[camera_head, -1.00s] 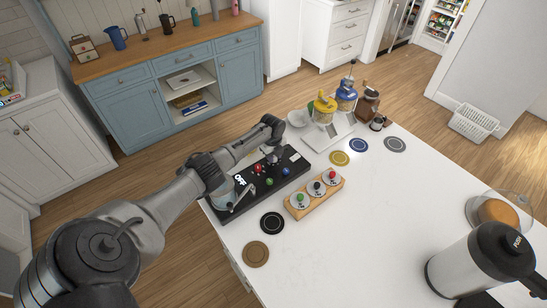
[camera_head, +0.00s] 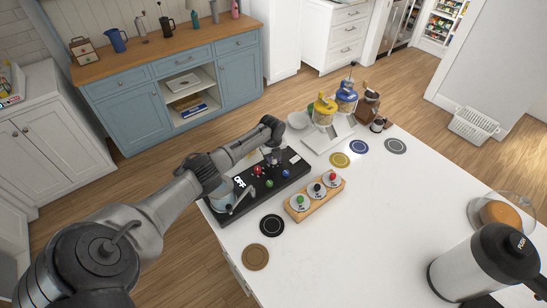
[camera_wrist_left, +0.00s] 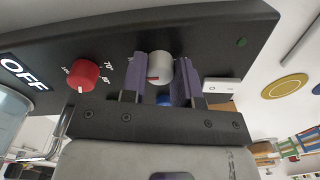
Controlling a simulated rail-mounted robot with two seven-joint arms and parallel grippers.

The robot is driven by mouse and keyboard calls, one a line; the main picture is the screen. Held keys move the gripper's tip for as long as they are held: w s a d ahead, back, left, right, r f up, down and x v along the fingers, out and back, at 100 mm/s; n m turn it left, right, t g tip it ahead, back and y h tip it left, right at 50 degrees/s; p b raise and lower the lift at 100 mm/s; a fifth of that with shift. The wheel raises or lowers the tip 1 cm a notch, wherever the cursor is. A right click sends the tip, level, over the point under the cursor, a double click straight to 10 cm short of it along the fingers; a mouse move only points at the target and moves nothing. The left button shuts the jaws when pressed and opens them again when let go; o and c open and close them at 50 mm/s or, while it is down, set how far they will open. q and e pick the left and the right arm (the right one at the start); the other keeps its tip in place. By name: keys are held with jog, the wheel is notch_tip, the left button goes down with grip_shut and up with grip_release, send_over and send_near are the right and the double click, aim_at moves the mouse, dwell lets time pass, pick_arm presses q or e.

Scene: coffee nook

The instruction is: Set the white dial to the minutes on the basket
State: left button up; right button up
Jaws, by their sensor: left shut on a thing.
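The white dial (camera_wrist_left: 160,66) is a round knob with a red mark on the black control panel (camera_wrist_left: 110,40). In the wrist view its mark points toward the lower left. My left gripper (camera_wrist_left: 160,82) is shut on the dial, with a purple finger on each side. In the head view my left gripper (camera_head: 272,156) is at the panel (camera_head: 245,190) and largely hides the dial. No minutes on a basket are readable in these frames. My right gripper is not in view.
A red knob (camera_wrist_left: 84,73) with temperature marks and an OFF display (camera_wrist_left: 22,72) sit beside the dial. A wooden rack (camera_head: 315,201) with several coloured-topped pieces stands near the panel. A white basket (camera_head: 473,126) is on the floor. The counter's middle is clear.

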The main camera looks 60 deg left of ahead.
pick_arm(q)
jog(key=o, duration=0.9)
jog(key=r, duration=1.4)
jog(key=shift+s, duration=0.25)
